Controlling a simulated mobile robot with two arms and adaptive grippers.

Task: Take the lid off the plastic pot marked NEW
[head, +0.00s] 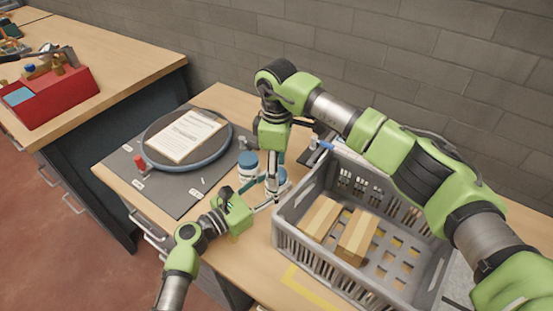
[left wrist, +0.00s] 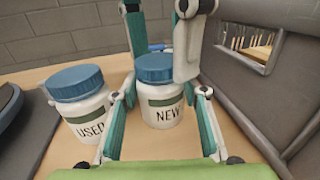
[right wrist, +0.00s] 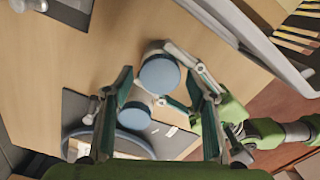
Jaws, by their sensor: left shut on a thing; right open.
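The pot marked NEW (left wrist: 162,108) is white with a blue lid (left wrist: 155,68) and stands upright on the wooden table. The lid is on the pot; it also shows in the right wrist view (right wrist: 160,74). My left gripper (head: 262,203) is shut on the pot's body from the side. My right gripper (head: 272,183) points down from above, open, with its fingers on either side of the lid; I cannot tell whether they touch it. The pot marked USED (left wrist: 86,110), also white with a blue lid, stands to the left, and in the head view (head: 248,166) too.
A grey crate (head: 300,243) with two wooden-looking blocks stands close to the right of the pots. A dark mat (head: 165,200) with a round tray (head: 222,152) and a clipboard (head: 187,136) lies to the left. A brick wall (head: 200,40) is behind.

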